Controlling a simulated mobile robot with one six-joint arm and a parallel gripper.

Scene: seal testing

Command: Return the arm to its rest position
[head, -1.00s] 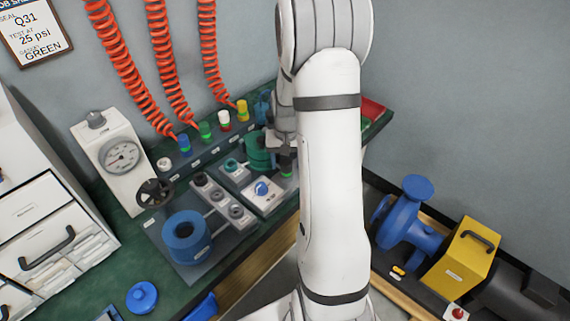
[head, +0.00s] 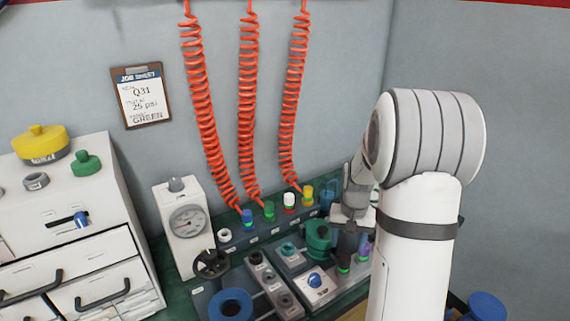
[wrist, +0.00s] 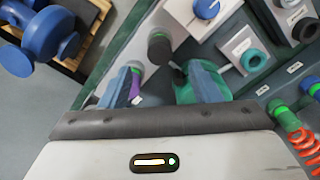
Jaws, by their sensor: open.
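My gripper (head: 350,222) is over the right end of the green bench, beside the green round fixture (head: 318,240). In the wrist view my gripper (wrist: 160,82) shows two blue-grey fingers spread apart, with nothing held between them. A dark cylinder with a green band (wrist: 160,48) stands beyond the gap between the fingers. The green fixture (wrist: 185,92) is partly hidden by the right finger. A purple piece (wrist: 136,88) shows beside the left finger. My arm's upper links fill the right side of the head view and hide the bench's right end.
A panel with a blue knob (head: 315,280), a blue ring (head: 231,304) and a gauge box (head: 184,222) stand on the bench. Orange coiled hoses (head: 248,100) hang behind. A white drawer cabinet (head: 75,220) is left. A blue pump (wrist: 45,38) stands off the bench.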

